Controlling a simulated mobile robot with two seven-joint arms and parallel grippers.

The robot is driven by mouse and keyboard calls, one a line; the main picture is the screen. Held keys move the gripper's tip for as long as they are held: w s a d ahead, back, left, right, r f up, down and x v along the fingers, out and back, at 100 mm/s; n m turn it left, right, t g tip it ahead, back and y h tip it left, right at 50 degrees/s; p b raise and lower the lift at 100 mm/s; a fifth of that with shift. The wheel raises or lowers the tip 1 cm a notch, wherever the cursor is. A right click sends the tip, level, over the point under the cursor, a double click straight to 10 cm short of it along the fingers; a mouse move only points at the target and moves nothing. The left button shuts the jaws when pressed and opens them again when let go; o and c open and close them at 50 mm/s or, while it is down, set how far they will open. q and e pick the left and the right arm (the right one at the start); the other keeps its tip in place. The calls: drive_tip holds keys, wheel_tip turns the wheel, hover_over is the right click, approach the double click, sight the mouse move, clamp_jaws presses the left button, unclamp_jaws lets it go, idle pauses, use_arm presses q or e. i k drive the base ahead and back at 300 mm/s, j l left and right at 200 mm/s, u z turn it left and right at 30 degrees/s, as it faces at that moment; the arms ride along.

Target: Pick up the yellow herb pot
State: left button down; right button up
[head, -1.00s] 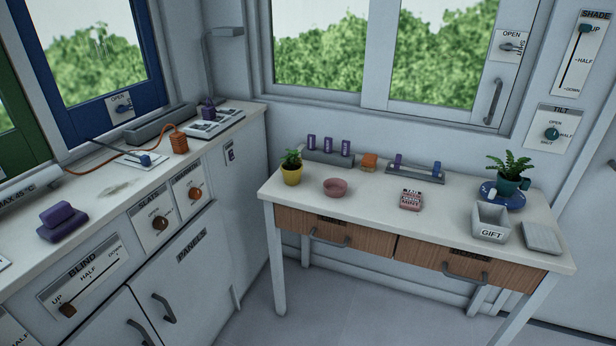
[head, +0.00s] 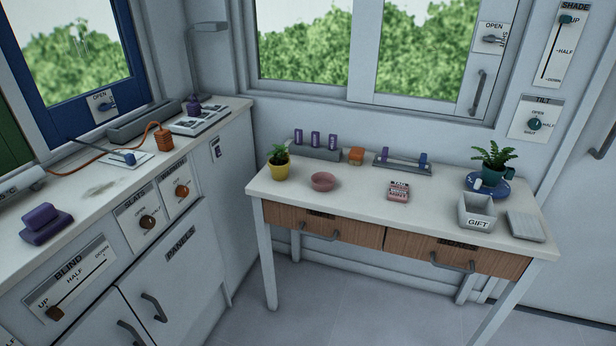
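The yellow herb pot (head: 280,171) holds a small green plant and stands upright at the back left corner of the white table (head: 350,203). A pink bowl (head: 323,181) stands just to its right, apart from it. Nothing covers the front of the pot. Neither of my grippers shows in the head view.
On the table are a tin (head: 398,191), a grey GIFT box (head: 476,213), a grey slab (head: 526,226), a fern in a teal pot (head: 493,173) on a blue saucer, and racks at the back. A counter (head: 98,198) runs along the left. The floor in front is clear.

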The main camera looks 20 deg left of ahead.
sight(278, 164)
drive_tip(key=i+l, duration=0.5)
drive_tip(key=i, duration=0.15)
drive_tip(key=i+l+u, duration=0.2)
drive_tip(key=u, duration=0.2)
drive_tip(key=i+l+u, duration=0.2)
drive_tip(key=u, duration=0.15)
